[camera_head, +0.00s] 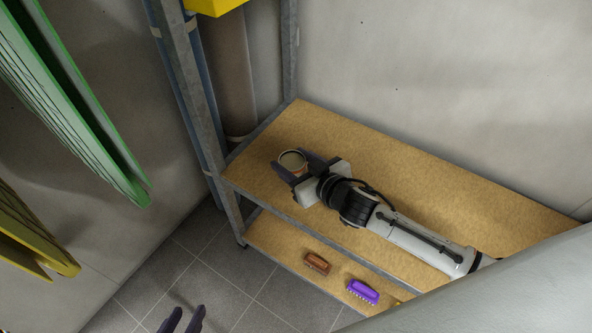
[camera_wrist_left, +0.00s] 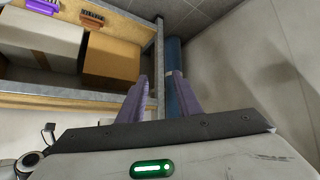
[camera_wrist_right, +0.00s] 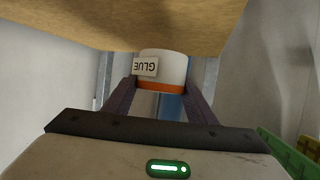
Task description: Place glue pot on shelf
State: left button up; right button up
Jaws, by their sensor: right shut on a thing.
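The glue pot (camera_head: 292,161) is a small white pot with an orange band and a round top. It is upright at the left end of the upper shelf board (camera_head: 400,180). My right gripper (camera_head: 292,166) is shut on it from the sides. In the right wrist view the pot (camera_wrist_right: 163,69) appears upside down with its GLUE label, its base against or very near the board (camera_wrist_right: 110,22); I cannot tell whether it touches. My left gripper (camera_head: 184,320) is open and empty, low over the floor; its parted fingers also show in the left wrist view (camera_wrist_left: 161,98).
A brown brush (camera_head: 316,263) and a purple brush (camera_head: 363,291) lie on the lower shelf. Metal posts (camera_head: 184,85) edge the rack, with a pipe (camera_head: 228,75) behind. Cardboard boxes (camera_wrist_left: 111,60) stand lower. Green panels (camera_head: 75,95) are at left. The upper board is otherwise clear.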

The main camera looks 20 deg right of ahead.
aim_at(293, 172)
jog(key=shift+f+b, duration=0.75)
jog(key=shift+f, duration=1.2)
jog(key=shift+f, duration=0.15)
jog(key=o, duration=1.2)
jog(key=shift+o, duration=0.2)
jog(key=shift+r, duration=0.2)
jog(key=p+v, duration=0.2)
jog(key=v, duration=1)
jog(key=shift+d+f+p, duration=0.1)
jog(key=shift+f+p, duration=0.05)
jog(key=shift+p, duration=0.2)
